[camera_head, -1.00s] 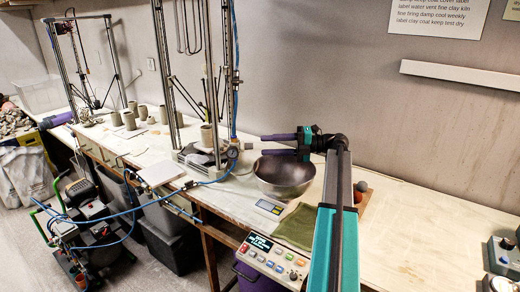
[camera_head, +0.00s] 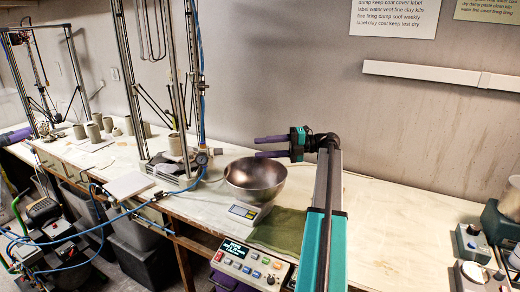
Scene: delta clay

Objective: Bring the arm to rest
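My gripper (camera_head: 271,147) has two purple fingers pointing left, held apart with a clear gap and nothing between them. It is above the metal bowl (camera_head: 255,183), near the bowl's back rim in the picture. My arm, teal and grey, reaches up from the bottom of the view over the workbench (camera_head: 400,228).
The bowl stands by a small scale (camera_head: 243,212). A green cloth (camera_head: 280,232) and a control box with buttons (camera_head: 245,264) lie in front. A tall metal-rod frame (camera_head: 126,85) with clay cups stands left. The bench right of my arm is mostly clear.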

